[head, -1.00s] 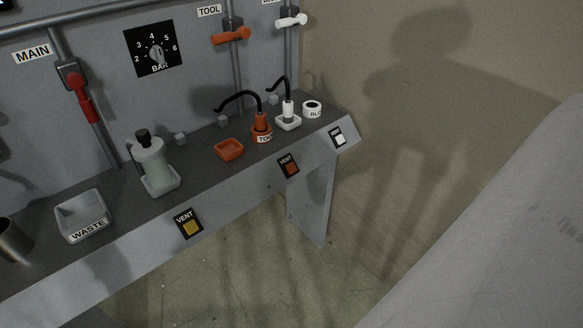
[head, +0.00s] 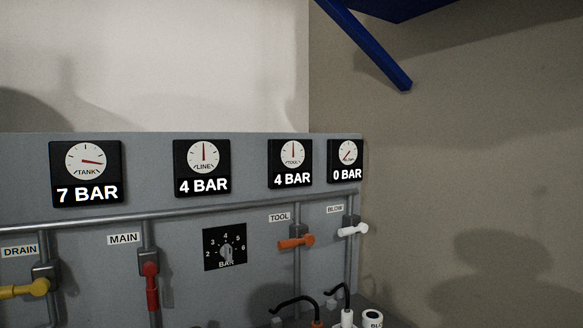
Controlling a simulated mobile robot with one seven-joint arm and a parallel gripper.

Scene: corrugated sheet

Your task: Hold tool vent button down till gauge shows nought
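The tool gauge (head: 290,163) is on the upper panel in the head view, with its needle pointing up and a label reading 4 BAR. The orange tool valve handle (head: 296,242) lies crosswise to its pipe, below the TOOL label (head: 279,216). The orange tool connector with its black hose (head: 294,303) shows only in part at the bottom edge. The tool vent button is out of view now. My gripper is not in view.
The tank gauge (head: 86,173) reads 7 BAR, the line gauge (head: 202,167) 4 BAR and the blow gauge (head: 345,160) 0 BAR. The main handle (head: 151,285) is red and hangs down along its pipe. A dark blue bracket (head: 375,48) juts from the wall at upper right.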

